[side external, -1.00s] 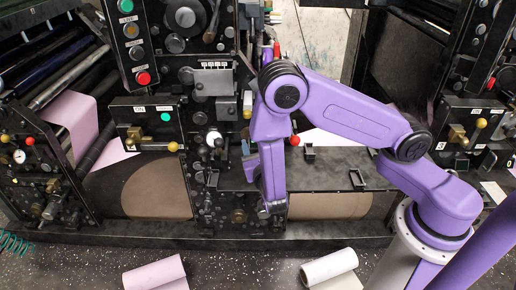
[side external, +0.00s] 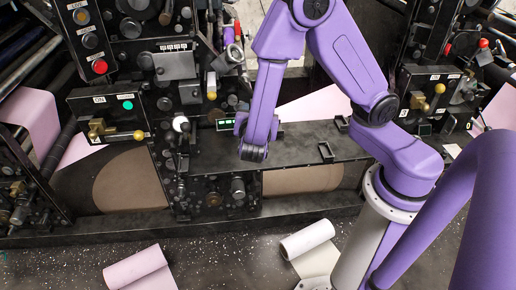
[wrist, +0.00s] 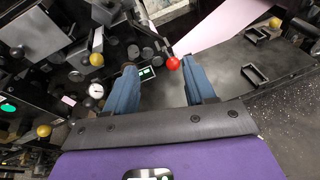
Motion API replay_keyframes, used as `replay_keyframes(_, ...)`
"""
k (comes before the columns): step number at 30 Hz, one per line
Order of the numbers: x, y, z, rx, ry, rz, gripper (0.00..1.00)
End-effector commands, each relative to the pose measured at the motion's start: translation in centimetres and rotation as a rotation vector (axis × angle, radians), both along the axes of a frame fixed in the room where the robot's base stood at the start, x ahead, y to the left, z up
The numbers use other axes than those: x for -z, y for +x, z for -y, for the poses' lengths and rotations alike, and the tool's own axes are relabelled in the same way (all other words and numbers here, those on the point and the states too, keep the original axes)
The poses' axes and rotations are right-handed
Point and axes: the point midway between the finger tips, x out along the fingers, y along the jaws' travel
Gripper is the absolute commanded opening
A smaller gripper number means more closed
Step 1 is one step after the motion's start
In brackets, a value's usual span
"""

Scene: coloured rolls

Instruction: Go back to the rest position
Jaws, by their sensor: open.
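My gripper shows in the wrist view (wrist: 159,64), with its two blue fingers apart and nothing held between them. A red ball knob (wrist: 173,63) appears between the fingertips there; I cannot tell how far beyond them it is. In the side external view my purple arm is bent, with its elbow high at the top edge. Its wrist end hangs in front of the black machine (side external: 215,150), above the floor; the fingers are hard to make out there. A pink roll (side external: 138,268) and a white roll (side external: 308,240) lie on the floor, apart from my gripper.
A pink sheet (side external: 318,105) lies behind my arm. Brackets (side external: 326,152) stick up from the machine's ledge. The speckled floor between the rolls is clear.

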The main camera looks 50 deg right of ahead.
Motion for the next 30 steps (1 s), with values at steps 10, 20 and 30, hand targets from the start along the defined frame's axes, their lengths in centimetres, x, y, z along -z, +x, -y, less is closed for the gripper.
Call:
replay_keyframes(10,-1.4,-9.5,1.6,0.381,0.577,-0.023,0.54)
replay_keyframes(20,-3.0,-17.9,-1.3,0.678,1.135,-0.115,0.54)
replay_keyframes(30,-4.6,-21.1,-3.1,0.798,1.362,-0.176,0.54)
